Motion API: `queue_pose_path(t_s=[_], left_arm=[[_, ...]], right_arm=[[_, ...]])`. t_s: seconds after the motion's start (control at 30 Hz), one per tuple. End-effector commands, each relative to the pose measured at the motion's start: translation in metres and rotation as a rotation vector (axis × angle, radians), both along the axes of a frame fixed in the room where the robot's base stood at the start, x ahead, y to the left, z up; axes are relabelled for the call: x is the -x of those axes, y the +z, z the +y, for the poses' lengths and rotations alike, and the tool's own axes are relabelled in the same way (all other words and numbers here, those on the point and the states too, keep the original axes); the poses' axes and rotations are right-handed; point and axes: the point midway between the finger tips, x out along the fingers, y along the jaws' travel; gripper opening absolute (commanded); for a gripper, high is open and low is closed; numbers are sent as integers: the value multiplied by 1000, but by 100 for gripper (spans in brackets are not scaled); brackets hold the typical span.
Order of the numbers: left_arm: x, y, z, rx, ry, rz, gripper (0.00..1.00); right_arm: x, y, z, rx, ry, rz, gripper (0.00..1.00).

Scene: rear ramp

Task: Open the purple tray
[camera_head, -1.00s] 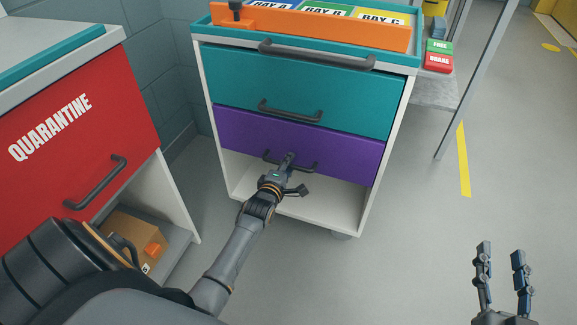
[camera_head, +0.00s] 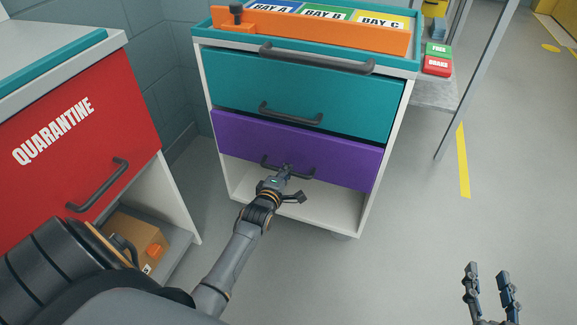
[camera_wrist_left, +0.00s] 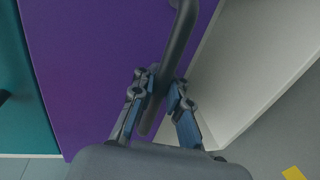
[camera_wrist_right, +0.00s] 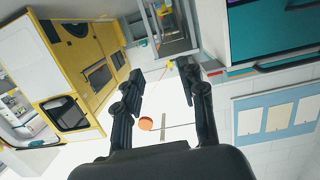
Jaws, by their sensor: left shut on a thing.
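The purple tray (camera_head: 290,143) is the lower drawer of the white cart. It stands slightly out, with a dark gap along its top edge. Its dark bar handle (camera_head: 305,174) runs across the front. My left gripper (camera_head: 286,172) is at the middle of this handle. In the left wrist view the fingers of the left gripper (camera_wrist_left: 163,92) are on both sides of the handle (camera_wrist_left: 180,40), shut on it. My right gripper (camera_head: 488,270) is open and empty at the lower right, away from the cart.
A teal drawer (camera_head: 300,95) is shut above the purple one. A red quarantine drawer (camera_head: 80,140) stands at left, with a cardboard box (camera_head: 135,238) below. The floor (camera_head: 400,240) at right is clear.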

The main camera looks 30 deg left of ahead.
Motion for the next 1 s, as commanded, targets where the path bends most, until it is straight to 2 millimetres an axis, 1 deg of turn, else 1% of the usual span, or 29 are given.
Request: queue_pose_path(t_s=[0.17, 0.2, 0.27, 0.37, 0.4, 0.47, 0.5, 0.57, 0.6, 0.67, 0.97, 1.0], left_arm=[[19, 3, -5, 1, 1, 2, 0], [24, 4, -6, 0, 1, 2, 0], [30, 4, -7, 1, 1, 2, 0], [41, 4, -10, -1, 1, 2, 0], [46, 3, -11, 0, 1, 2, 0], [53, 4, -12, 1, 1, 1, 0], [57, 4, -13, 0, 1, 2, 0], [64, 3, -15, -1, 1, 2, 0], [69, 4, -16, 0, 1, 1, 0], [76, 3, -18, 1, 1, 2, 0], [111, 4, -26, 0, 1, 0, 0], [117, 3, -28, -1, 1, 1, 0]], right_arm=[[22, -42, -13, 66, -17, 272, 40], [30, -53, -16, 82, -23, 341, 40], [44, -68, -23, 106, -31, 444, 40], [70, -90, -32, 142, -42, 611, 40], [82, -97, -37, 157, -46, 678, 40], [100, -106, -43, 177, -53, 775, 40], [113, -112, -47, 190, -59, 838, 40], [132, -118, -53, 210, -66, 932, 40], [146, -121, -57, 222, -69, 994, 40], [163, -123, -62, 237, -74, 1073, 40], [162, -105, -61, 237, -74, 1072, 40], [161, -107, -61, 237, -73, 1075, 40]])
